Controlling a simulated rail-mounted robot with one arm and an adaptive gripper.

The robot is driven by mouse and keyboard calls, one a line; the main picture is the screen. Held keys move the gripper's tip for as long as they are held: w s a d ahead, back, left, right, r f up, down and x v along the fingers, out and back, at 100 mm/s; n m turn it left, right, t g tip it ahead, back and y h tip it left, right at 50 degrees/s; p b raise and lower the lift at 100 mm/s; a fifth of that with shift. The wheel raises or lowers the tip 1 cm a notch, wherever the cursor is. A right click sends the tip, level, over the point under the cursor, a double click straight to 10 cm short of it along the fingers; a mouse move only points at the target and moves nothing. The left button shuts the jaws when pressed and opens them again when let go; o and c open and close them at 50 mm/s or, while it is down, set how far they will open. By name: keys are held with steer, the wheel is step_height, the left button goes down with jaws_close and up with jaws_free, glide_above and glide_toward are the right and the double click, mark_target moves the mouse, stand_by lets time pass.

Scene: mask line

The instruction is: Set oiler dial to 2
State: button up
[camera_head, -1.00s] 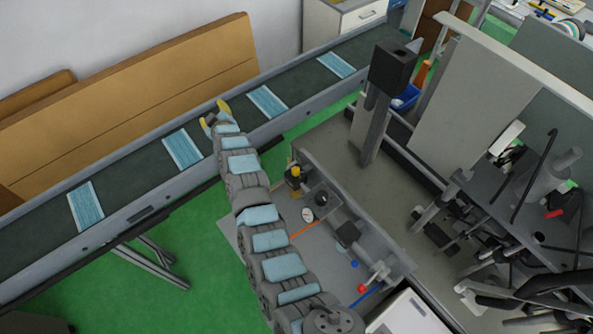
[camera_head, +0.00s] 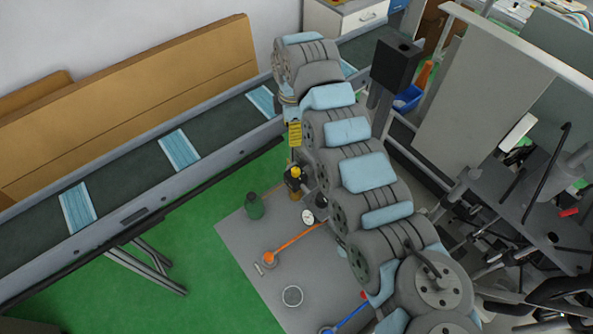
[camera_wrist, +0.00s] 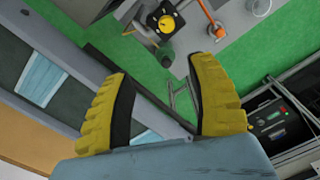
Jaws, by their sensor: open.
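The oiler (camera_head: 294,185) is a small dark unit with a yellow dial (camera_head: 296,173) on top, at the end of the grey machine bench. In the wrist view the yellow dial (camera_wrist: 167,24) sits face-on in a black square housing, ahead of the fingertips and near the top edge. Its number marks are too small to read. My gripper (camera_wrist: 158,68) has its two yellow ribbed fingers spread apart, with nothing between them. In the head view my gripper (camera_head: 295,133) hangs pointing down above the dial, apart from it. One finger is mostly hidden there.
A conveyor (camera_head: 125,180) with blue masks runs behind the oiler. A green bottle (camera_head: 255,206), a gauge (camera_head: 308,216), an orange-handled valve (camera_head: 290,242) and a round glass (camera_head: 292,296) are near it. A dark post (camera_head: 397,60) stands to the right.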

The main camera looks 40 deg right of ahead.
mark_target(296, 169)
steer(key=shift+g, duration=0.3)
steer(key=f, duration=0.5)
steer(key=s+f+p, duration=0.1)
steer(key=f, duration=0.5)
steer(key=s+f+p, duration=0.1)
steer(key=f, duration=0.5)
steer(key=shift+a, duration=0.15)
jaws_close()
